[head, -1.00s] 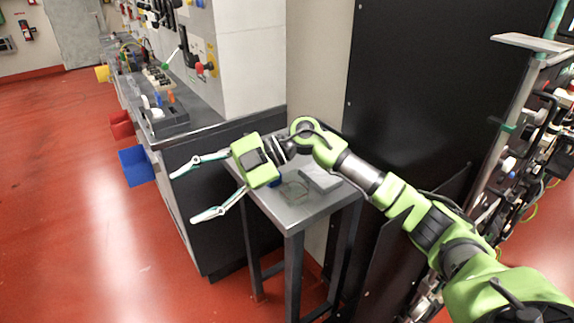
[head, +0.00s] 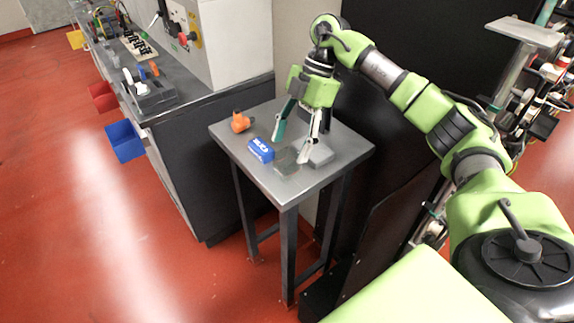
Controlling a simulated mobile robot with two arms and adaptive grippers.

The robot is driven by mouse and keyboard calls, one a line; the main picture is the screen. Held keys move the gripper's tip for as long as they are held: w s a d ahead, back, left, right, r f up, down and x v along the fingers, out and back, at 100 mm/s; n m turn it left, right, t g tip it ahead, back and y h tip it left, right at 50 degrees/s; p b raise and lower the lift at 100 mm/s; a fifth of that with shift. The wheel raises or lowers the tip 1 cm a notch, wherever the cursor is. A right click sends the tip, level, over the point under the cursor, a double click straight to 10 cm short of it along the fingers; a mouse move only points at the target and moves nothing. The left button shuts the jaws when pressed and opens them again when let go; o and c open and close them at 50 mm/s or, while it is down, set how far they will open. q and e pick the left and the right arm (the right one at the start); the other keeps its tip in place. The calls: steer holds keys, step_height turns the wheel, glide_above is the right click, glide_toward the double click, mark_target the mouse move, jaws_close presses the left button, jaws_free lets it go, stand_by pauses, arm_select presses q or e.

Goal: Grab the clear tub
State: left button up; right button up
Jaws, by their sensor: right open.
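The clear tub (head: 285,163) is small and see-through and sits on the small grey metal table (head: 291,189), between a blue box and a grey block. Its outline is faint against the table top. My right gripper (head: 290,150) points down over the table with its two fingers spread, open and empty. Its fingertips are close to the tub's far side and right side. I cannot tell whether they touch it. My left gripper is not in view.
The blue box (head: 260,150) is just left of the tub, the grey block (head: 320,155) just right. An orange tool-like item (head: 240,122) is at the table's far left. A dark workbench (head: 205,165) stands left; a black panel (head: 420,45) rises behind.

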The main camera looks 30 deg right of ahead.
mark_target(287, 163)
steer(key=shift+s+p+x, duration=0.1)
steer(key=shift+p+x, duration=0.15)
steer(key=shift+x, duration=1.25)
steer(key=shift+s+p+x, duration=0.15)
steer(key=shift+p+x, duration=0.1)
steer(key=shift+x, duration=1.25)
steer(key=shift+d, duration=0.15)
steer(key=c, duration=1.2)
